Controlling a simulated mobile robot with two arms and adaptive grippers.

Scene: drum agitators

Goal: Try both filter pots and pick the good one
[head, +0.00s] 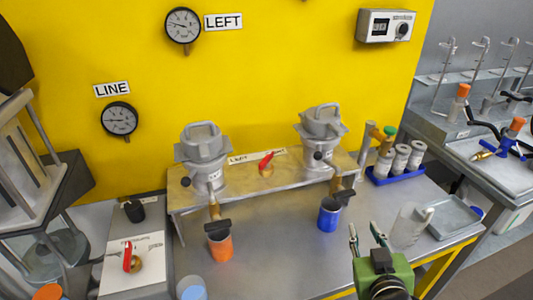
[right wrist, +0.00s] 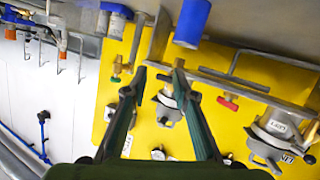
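Two grey filter pots with clamped lids stand on a tan shelf: the left pot (head: 203,165) and the right pot (head: 320,140). Both show in the right wrist view, the left one (right wrist: 275,135) and the right one (right wrist: 168,110). A red-handled valve (head: 266,160) sits between them. An orange cup (head: 220,243) stands below the left pot's brass outlet (head: 214,210). A blue cup (head: 328,215) stands below the right outlet. My right gripper (head: 364,232) is open and empty, in front of and right of the blue cup. My left gripper is not in view.
Gauges marked LEFT (head: 183,25) and LINE (head: 119,118) hang on the yellow wall. A blue rack (head: 395,176) of white canisters, a clear vessel (head: 408,226) and an empty tray (head: 455,218) are on the right. A red-handled valve (head: 128,258) is at left. The bench's front middle is clear.

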